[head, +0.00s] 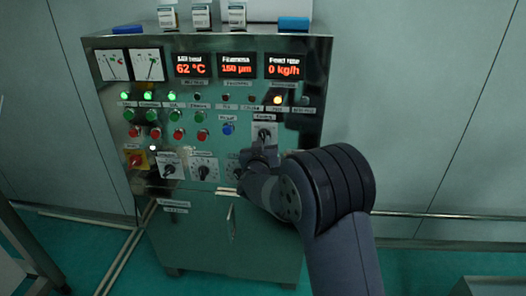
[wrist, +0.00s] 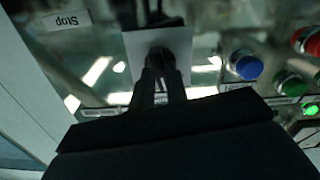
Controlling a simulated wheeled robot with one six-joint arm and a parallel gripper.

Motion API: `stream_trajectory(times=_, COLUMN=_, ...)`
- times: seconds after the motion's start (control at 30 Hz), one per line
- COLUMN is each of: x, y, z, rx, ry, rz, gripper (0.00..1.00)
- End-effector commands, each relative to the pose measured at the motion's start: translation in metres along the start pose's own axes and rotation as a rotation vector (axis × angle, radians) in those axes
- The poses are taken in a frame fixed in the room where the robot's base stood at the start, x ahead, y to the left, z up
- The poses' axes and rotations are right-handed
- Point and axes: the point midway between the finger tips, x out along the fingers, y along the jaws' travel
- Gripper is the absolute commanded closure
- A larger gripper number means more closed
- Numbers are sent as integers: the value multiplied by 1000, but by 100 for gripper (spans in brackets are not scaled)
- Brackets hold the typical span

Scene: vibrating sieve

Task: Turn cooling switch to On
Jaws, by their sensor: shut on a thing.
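The cooling switch (head: 264,132) is a dark rotary knob on a pale square plate, on the right side of the control panel in the head view. My gripper (head: 261,152) is at the knob, coming from below. In the wrist view the switch's pale plate (wrist: 176,40) shows near the top middle. My gripper's two dark fingers (wrist: 162,78) are closed around the knob there. The fingers cover much of the knob, so its exact pointer position cannot be read.
The steel control cabinet (head: 210,235) carries several buttons, lamps and lower knobs. A blue button (head: 228,129) is left of the switch; it also shows in the wrist view (wrist: 245,64). Red displays sit above. Small bottles (head: 201,15) stand on top.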

Motion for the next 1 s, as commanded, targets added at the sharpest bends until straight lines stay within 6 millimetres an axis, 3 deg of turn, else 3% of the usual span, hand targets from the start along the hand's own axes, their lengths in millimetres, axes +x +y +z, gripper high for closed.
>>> stream_trajectory(times=0.7, x=0, y=-2, z=3, rx=673, ry=0, rz=-1, gripper=100)
stream_trajectory(times=1.0, x=0, y=-2, z=2, rx=886, ry=-1, rz=0, gripper=100)
